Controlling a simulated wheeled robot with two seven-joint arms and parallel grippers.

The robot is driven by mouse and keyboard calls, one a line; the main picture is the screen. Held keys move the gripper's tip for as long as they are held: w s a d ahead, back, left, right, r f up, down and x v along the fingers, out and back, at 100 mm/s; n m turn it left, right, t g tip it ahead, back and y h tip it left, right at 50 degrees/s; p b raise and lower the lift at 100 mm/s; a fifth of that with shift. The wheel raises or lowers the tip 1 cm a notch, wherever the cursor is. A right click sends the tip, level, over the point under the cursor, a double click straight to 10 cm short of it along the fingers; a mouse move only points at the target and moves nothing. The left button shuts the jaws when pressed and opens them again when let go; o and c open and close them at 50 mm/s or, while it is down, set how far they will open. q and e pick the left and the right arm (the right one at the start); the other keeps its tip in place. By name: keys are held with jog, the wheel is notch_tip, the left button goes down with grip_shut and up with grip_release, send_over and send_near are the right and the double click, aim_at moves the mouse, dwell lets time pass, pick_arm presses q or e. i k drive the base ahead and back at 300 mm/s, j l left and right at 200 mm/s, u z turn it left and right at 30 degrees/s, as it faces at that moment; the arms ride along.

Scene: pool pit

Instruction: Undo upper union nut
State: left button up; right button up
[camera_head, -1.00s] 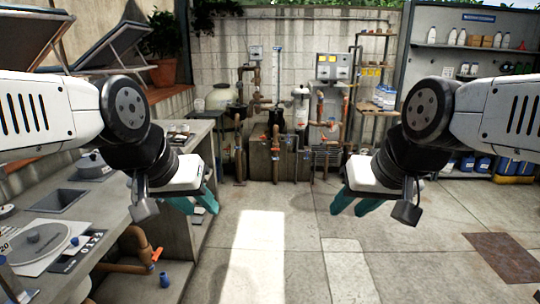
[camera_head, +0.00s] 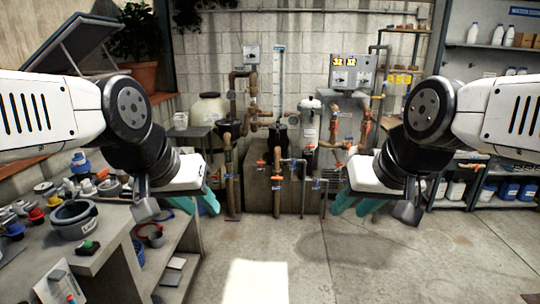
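The pipework (camera_head: 250,105) stands against the back wall, with brown and grey pipes and orange-handled valves, ahead of both grippers and out of their reach. The upper union nut is too small to pick out among these pipes. My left gripper (camera_head: 196,203) is at the left, its two teal fingers apart and nothing between them. My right gripper (camera_head: 355,204) is at the right, its teal fingers also apart and empty. Both hang in the air in front of the pipework and touch nothing that I can see.
A grey bench (camera_head: 125,215) with fittings, including a large grey ring (camera_head: 74,220), runs along the left. A concrete block (camera_head: 258,190) stands under the pipes. A control box (camera_head: 350,72) hangs on the wall. Shelves (camera_head: 490,75) stand at the right. The floor (camera_head: 330,260) ahead is clear.

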aim_at(249, 89)
jog(key=i, duration=3.6)
